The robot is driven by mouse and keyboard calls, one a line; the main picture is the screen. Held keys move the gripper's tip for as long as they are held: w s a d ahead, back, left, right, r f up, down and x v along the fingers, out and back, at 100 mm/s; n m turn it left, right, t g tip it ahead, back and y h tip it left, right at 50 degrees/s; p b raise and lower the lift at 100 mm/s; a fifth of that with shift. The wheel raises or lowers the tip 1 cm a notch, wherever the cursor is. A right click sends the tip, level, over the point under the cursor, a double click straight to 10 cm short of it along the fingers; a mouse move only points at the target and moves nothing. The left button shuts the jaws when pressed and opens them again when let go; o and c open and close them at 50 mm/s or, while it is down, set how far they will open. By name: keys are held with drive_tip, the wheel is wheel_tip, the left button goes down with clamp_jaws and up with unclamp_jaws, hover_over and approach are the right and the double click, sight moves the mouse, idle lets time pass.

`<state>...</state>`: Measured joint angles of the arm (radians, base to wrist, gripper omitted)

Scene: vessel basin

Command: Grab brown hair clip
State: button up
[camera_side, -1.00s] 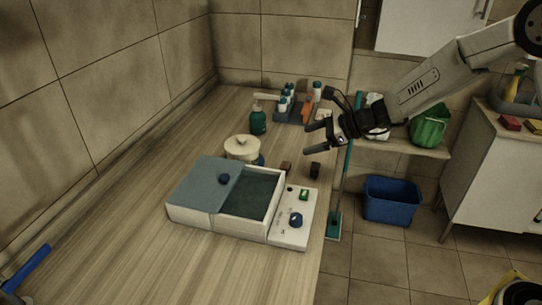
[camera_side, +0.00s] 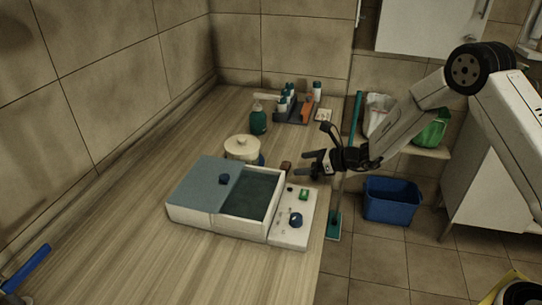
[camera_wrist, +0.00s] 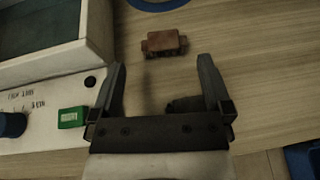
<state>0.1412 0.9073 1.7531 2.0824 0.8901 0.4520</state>
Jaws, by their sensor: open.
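The brown hair clip (camera_side: 285,167) lies on the wooden counter just behind the white basin unit. In the wrist view the clip (camera_wrist: 165,43) is a small brown block beyond the fingertips, roughly between their lines. My gripper (camera_side: 307,163) is low over the counter, to the right of the clip. In the wrist view my gripper (camera_wrist: 162,66) is open, with nothing gripped. A small dark object (camera_wrist: 185,103) lies between the fingers, nearer the palm, close to the right finger.
The basin unit (camera_side: 275,236) with its knob and green switch is close on the left of the gripper. A cream lidded pot (camera_side: 243,149) stands behind it. A green bottle (camera_side: 258,120) and a caddy (camera_side: 292,116) are farther back. The counter's right edge is near.

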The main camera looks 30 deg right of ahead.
sight(285, 168)
drive_tip(key=shift+x, duration=1.3)
